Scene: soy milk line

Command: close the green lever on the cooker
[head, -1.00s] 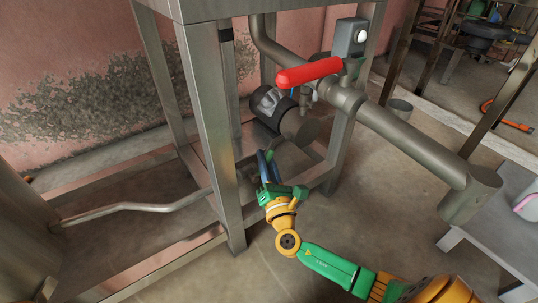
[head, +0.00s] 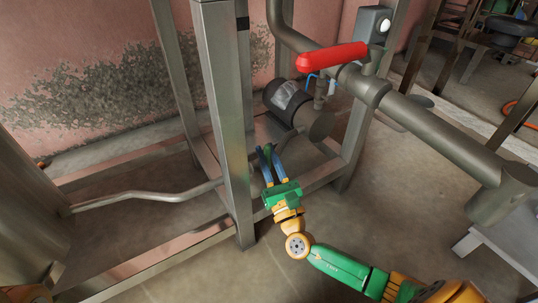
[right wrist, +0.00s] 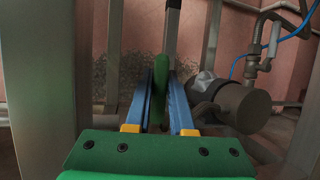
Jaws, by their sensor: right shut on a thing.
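The green lever (right wrist: 160,70) shows in the right wrist view as an upright green piece between my blue fingers. My right gripper (right wrist: 159,82) is shut on it, with a finger on each side. In the head view, my right gripper (head: 267,150) reaches in beside the front metal leg, low under the frame. There the lever is hard to make out between the fingers. The cooker's body cannot be told for certain. My left gripper is not in view.
A red lever (head: 332,57) sits on the thick pipe (head: 432,126) above and right of my gripper. A dark motor (head: 290,101) lies just behind it. The metal leg (head: 229,130) stands close on the left.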

